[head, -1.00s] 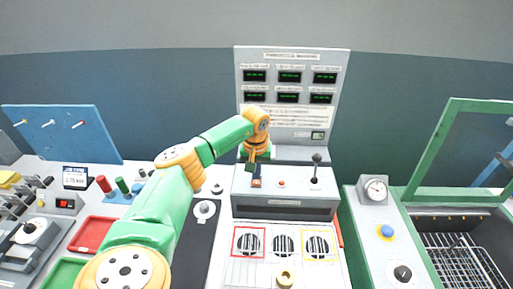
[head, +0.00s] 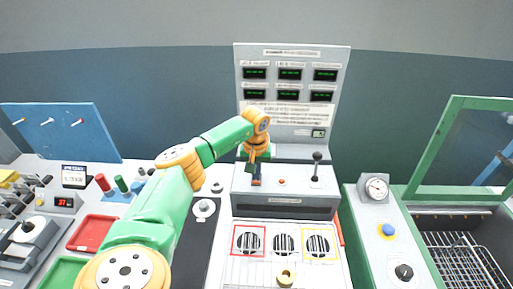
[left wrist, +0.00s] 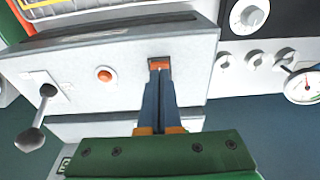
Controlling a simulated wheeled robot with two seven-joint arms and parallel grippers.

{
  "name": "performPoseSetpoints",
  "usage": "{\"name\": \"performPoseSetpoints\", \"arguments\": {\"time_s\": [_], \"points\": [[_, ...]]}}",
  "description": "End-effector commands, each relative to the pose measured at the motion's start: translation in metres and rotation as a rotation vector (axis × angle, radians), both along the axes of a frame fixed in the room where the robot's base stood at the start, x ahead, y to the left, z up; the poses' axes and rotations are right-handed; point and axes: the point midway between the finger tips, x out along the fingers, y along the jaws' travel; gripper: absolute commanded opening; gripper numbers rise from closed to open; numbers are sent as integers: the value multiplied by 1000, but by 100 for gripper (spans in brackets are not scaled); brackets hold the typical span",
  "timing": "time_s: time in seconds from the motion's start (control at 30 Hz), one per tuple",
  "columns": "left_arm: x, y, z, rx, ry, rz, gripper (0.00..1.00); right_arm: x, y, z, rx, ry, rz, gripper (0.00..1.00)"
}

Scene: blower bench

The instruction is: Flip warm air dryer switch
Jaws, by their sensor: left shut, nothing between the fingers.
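The blower box (head: 310,181) has a light grey top panel with a switch, an orange button and a lever. The switch (left wrist: 159,64) is a small orange piece in a dark frame, seen in the left wrist view. My left gripper (head: 256,182) is shut and empty, with its blue fingers pointing down at the switch. In the left wrist view the fingertips (left wrist: 160,78) are at the switch's edge and partly cover it. I cannot tell whether they touch it or which way it is set. My right gripper is in neither view.
The orange button (left wrist: 105,74) and the black-knobbed lever (head: 316,170) stand beside the switch. A tall display panel (head: 291,107) rises behind. Three round vents (head: 283,243) lie in front. A gauge unit (head: 376,189) is at the right, a red tray (head: 92,233) at the left.

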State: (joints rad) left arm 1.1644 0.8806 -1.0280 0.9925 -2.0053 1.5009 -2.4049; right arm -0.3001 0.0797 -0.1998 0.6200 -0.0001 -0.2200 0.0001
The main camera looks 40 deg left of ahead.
Motion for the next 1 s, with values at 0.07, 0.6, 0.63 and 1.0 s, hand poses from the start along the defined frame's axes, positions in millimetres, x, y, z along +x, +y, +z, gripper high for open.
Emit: {"name": "performPoseSetpoints", "arguments": {"time_s": [0.07, 0.6, 0.63, 1.0], "points": [[0, 0, -2, 0, 0, 0, 0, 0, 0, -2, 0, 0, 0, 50], [0, 0, 0, 0, 0, 0, 0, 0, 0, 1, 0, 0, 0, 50], [0, 0, 3, 0, 0, 0, 0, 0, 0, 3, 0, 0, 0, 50], [0, 0, 46, 0, 0, -1, 0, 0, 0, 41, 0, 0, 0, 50]]}}
